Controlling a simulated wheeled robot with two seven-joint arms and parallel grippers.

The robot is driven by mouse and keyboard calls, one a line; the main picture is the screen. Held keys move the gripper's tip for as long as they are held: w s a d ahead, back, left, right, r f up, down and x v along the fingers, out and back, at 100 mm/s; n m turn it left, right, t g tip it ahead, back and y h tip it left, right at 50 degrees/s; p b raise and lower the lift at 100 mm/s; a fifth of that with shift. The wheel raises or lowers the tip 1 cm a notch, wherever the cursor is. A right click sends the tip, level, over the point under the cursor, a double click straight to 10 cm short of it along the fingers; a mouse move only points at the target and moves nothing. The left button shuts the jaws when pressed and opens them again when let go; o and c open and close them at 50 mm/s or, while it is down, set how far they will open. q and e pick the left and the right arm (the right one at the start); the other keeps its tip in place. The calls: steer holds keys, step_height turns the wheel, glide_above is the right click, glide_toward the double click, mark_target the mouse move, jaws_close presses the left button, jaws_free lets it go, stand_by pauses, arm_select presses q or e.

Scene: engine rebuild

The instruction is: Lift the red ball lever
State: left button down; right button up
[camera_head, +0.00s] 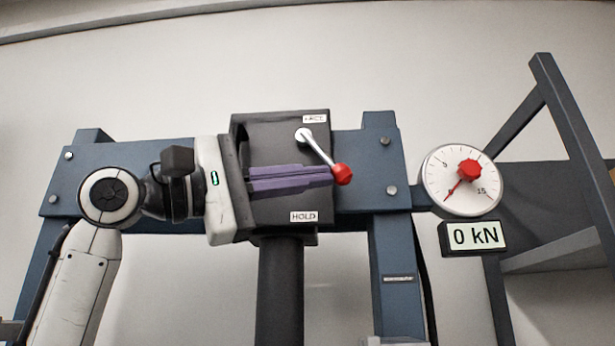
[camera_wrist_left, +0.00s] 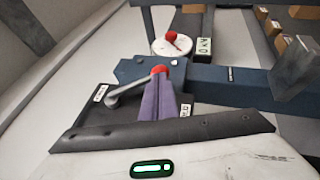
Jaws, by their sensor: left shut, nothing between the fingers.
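The red ball (camera_head: 343,174) sits at the end of a silver lever (camera_head: 320,149) that slopes down to the right from its pivot on a dark box (camera_head: 283,131). My left gripper (camera_head: 333,174) is shut and empty. Its purple fingers lie level in front of the box, with their tips right beside the ball; I cannot tell if they touch it. In the left wrist view the ball (camera_wrist_left: 158,70) shows just beyond the tips of the purple fingers (camera_wrist_left: 160,98), with the lever (camera_wrist_left: 127,89) to the left. My right gripper is not in view.
A blue crossbeam (camera_head: 365,165) on posts carries the box. A dial with a red knob (camera_head: 468,169) and a display (camera_head: 474,236) reading 0 kN stand to the right. Labels sit on the box, HOLD (camera_head: 303,216) below the lever.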

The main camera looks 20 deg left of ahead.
mark_target(343, 167)
arm_select(q)
steer(key=d+n+t+b, duration=0.1)
steer(key=b, duration=0.1)
steer(key=d+n+t+h+b, duration=0.1)
steer(key=b, duration=0.1)
steer(key=shift+w+d+t, duration=0.3)
steer(key=shift+d+t, duration=0.05)
steer(key=shift+t, duration=0.05)
steer(key=shift+d+r+n+t+b, duration=0.1)
steer(key=shift+d+n+t+b, duration=0.15)
steer(key=shift+n+t+b, duration=0.25)
steer(key=shift+w+d+r+n+t+b, duration=0.3)
steer(key=shift+d+r+n+t+b, duration=0.25)
steer(key=shift+n+t, duration=0.5)
steer(key=shift+w+d+r+p, duration=0.15)
steer(key=shift+d+r+p, duration=0.2)
steer(key=shift+r, duration=0.25)
